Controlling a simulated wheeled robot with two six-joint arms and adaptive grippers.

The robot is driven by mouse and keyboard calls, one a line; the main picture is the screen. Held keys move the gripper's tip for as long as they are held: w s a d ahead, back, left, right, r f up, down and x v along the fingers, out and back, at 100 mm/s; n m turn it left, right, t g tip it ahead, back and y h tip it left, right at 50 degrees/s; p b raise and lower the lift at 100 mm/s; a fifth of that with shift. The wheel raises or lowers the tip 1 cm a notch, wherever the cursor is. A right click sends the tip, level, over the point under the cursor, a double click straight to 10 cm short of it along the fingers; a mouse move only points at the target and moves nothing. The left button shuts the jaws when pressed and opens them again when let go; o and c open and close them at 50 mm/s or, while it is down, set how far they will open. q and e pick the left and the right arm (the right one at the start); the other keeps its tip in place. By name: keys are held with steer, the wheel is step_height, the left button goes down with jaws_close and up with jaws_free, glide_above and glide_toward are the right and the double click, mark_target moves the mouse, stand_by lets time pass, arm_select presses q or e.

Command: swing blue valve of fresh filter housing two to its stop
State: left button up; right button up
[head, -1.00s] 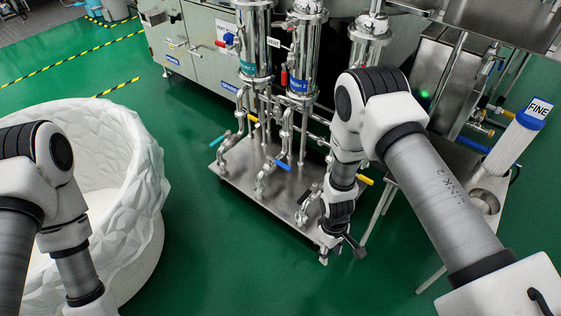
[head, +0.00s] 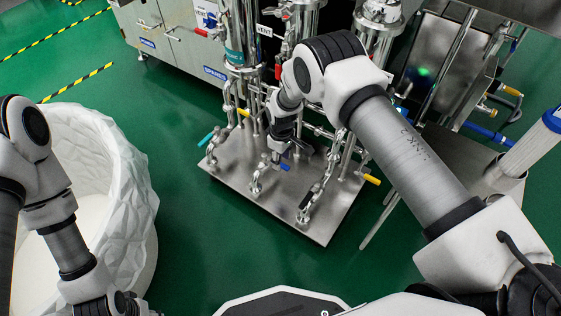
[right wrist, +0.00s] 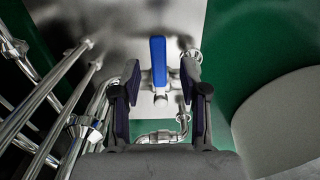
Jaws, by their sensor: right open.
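The blue valve handle (head: 285,167) shows just below my right gripper (head: 286,148), on the low pipework of the filter skid. In the right wrist view the blue handle (right wrist: 158,62) stands upright between the two open fingers of my right gripper (right wrist: 160,84), with a gap on each side; contact does not show. The middle filter housing (head: 304,18) rises behind my right arm, which hides much of it. My left gripper (head: 118,303) is at the bottom left, partly cut off, and its jaws are unclear.
A teal handle (head: 206,139), a black handle (head: 306,199) and a yellow handle (head: 371,179) sit nearby on the skid. Steel pipes crowd around my right gripper. A white faceted tub (head: 137,190) stands at left, with green floor (head: 205,240) between.

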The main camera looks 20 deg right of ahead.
steer(key=shift+f, duration=0.9)
steer(key=shift+w, duration=0.1)
jaws_close()
